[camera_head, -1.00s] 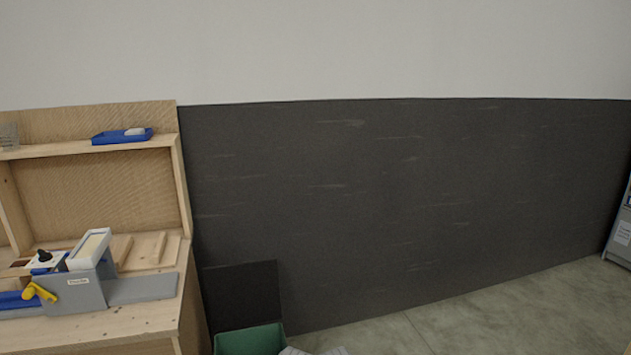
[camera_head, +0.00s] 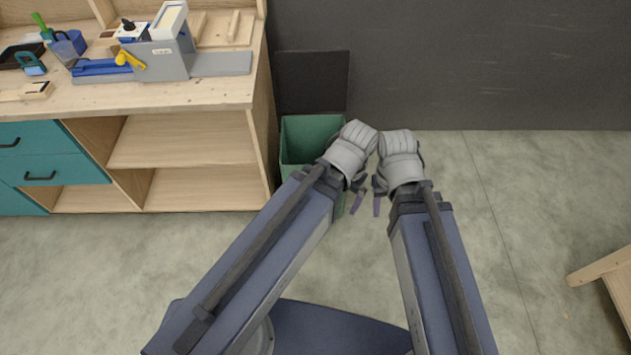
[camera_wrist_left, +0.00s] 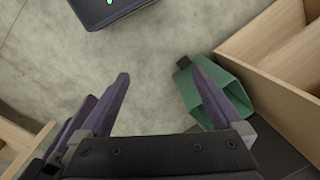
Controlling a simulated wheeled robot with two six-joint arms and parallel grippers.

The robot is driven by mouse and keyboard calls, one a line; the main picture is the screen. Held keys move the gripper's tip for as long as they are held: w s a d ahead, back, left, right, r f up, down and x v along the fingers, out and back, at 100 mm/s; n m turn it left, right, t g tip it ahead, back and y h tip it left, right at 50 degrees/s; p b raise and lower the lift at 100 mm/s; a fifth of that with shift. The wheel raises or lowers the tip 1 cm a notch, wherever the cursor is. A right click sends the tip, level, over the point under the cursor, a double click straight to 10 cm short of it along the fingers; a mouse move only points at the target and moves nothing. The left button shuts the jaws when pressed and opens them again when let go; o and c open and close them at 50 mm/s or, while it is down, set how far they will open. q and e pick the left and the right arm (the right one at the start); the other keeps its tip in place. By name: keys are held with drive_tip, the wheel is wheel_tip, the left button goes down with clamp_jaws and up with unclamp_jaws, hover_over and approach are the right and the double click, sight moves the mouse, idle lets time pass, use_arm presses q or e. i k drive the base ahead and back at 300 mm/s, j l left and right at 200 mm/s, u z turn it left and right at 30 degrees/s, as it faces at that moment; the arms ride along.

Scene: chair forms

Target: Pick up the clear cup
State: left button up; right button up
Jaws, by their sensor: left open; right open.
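A small translucent cup (camera_head: 63,51), probably the clear cup, stands among small items at the left of the wooden workbench (camera_head: 205,95); its outline is hard to make out. My left gripper (camera_head: 352,198) points down over the floor in front of the green bin, far to the right of the cup. In the left wrist view my left gripper (camera_wrist_left: 163,88) is open, with only bare floor between its fingers. My right gripper (camera_head: 378,196) is close beside the left one and looks empty; its fingers are partly hidden.
A blue mug (camera_head: 75,41), a grey device with a yellow handle (camera_head: 160,60) and a black tray (camera_head: 20,55) are on the bench. A green bin (camera_head: 305,135) stands at its right side. Teal drawers (camera_head: 50,155) are below. The floor (camera_head: 540,200) at right is mostly clear.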

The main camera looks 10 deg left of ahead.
sight(66, 54)
drive_tip(key=u, duration=1.9)
drive_tip(key=i+j+z, duration=0.1)
drive_tip(key=z, duration=0.3)
drive_tip(key=j+z, duration=0.1)
drive_tip(key=z, duration=0.25)
drive_tip(key=i+j+z, duration=0.1)
drive_tip(key=z, duration=0.3)
drive_tip(key=i+j+z, duration=0.1)
drive_tip(key=j+z, duration=0.2)
drive_tip(key=j, duration=0.6)
drive_tip(key=j+z, duration=0.35)
drive_tip(key=j, duration=0.5)
